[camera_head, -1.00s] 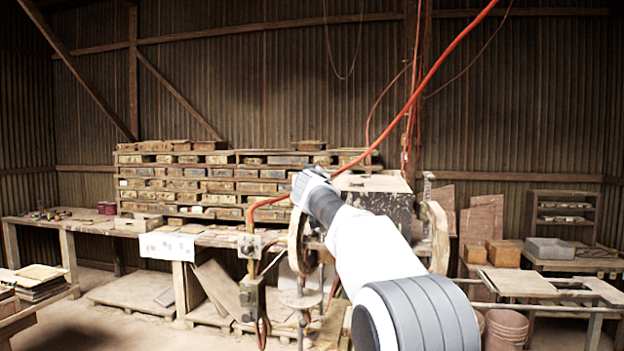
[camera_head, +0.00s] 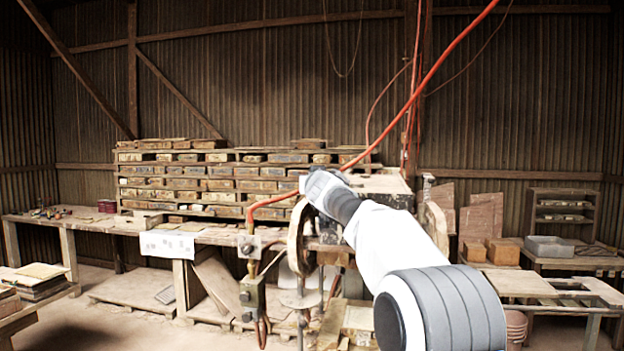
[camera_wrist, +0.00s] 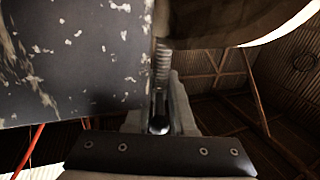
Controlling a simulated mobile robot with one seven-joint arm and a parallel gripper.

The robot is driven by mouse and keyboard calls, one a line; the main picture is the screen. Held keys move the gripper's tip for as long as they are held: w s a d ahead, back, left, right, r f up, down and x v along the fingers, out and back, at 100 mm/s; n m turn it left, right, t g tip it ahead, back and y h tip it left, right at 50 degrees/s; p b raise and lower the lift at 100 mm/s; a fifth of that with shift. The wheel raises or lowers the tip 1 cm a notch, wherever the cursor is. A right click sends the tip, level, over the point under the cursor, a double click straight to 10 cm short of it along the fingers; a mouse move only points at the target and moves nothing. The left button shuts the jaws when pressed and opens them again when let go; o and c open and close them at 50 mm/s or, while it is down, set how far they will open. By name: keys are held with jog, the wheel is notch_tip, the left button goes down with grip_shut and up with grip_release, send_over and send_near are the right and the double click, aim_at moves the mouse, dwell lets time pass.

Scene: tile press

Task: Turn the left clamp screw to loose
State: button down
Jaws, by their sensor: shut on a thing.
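In the wrist view, a threaded screw (camera_wrist: 162,66) runs beside a dark, chipped block. Its lower end lies between the grey fingers of my gripper (camera_wrist: 158,118), which are shut on it. I take it for the left clamp screw. Around the fingertips the grip is dark and partly hidden. In the head view, my wrist (camera_head: 326,190) is at the left side of the press (camera_head: 385,184) and covers the fingers and this screw. Another upright screw (camera_head: 428,188) stands at the right side of the press.
A red hose (camera_head: 440,73) crosses above the press. A bench (camera_head: 95,222) and stacked tiles fill the left.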

jog(key=shift+f, duration=0.1)
jog(key=c, duration=0.7)
grip_release()
jog(key=shift+s+b, duration=0.45)
jog(key=shift+b, duration=0.1)
jog(key=s+d+b, duration=0.2)
jog(key=s+b, duration=0.6)
jog(key=s, duration=0.8)
jog(key=shift+s+d, duration=0.15)
jog(key=shift+d, duration=0.15)
jog(key=shift+c, duration=0.3)
